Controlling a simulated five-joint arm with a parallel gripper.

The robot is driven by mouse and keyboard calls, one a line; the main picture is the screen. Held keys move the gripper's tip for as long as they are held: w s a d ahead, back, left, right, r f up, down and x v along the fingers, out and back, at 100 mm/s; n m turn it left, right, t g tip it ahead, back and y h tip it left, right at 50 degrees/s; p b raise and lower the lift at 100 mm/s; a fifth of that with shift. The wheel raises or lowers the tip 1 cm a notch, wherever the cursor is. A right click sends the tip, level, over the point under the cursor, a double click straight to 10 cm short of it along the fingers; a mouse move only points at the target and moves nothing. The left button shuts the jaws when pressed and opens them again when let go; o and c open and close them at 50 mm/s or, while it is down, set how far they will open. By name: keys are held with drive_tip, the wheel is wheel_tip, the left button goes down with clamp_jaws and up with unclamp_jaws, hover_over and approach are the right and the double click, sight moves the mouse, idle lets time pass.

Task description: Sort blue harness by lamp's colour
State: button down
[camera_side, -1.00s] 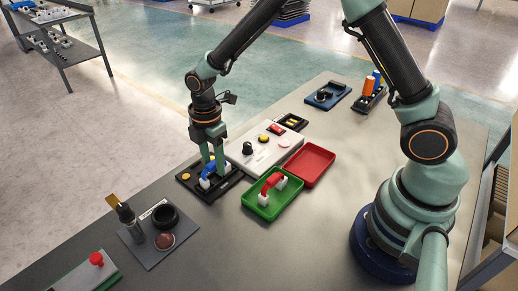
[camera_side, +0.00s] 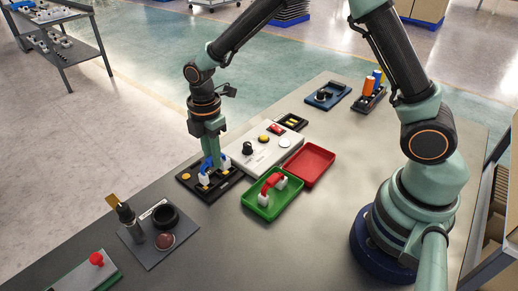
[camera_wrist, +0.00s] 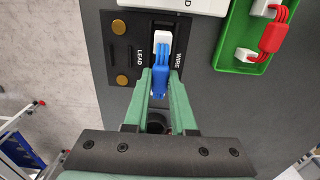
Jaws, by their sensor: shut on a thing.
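The blue harness (camera_side: 206,165) has white end connectors and sits in the black fixture (camera_side: 187,179), which reads LEAD and WIRE in the wrist view. My gripper (camera_side: 213,166) points down and is shut on the harness. In the wrist view, the blue harness (camera_wrist: 160,78) lies between my fingertips (camera_wrist: 160,82), with a white connector beyond. A round lamp (camera_side: 284,141) on the white panel (camera_side: 262,156) looks whitish. A green tray (camera_side: 251,203) holds a red harness (camera_side: 272,182). A red tray (camera_side: 318,163) beside it is empty.
The panel also bears a black knob (camera_side: 247,148) and a yellow button (camera_side: 263,138). At front left, a grey plate (camera_side: 143,250) carries a stamp-like tool and a black ring. Blue and black holders stand at the back.

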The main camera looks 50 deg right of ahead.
drive_tip(key=shift+r, duration=2.4)
drive_tip(key=s+d, duration=0.8)
drive_tip(key=d, duration=0.2)
drive_tip(key=s+d, duration=0.7)
drive_tip(key=d, duration=0.4)
drive_tip(key=shift+s+a+f, duration=0.1)
drive_tip(key=shift+a+f, duration=0.05)
drive_tip(key=shift+f, duration=1.15)
drive_tip(key=shift+a+f, duration=0.1)
drive_tip(key=shift+f, duration=1.2)
drive_tip(key=shift+f, duration=0.95)
drive_tip(key=c, duration=0.7)
unclamp_jaws()
drive_tip(key=shift+o, duration=0.2)
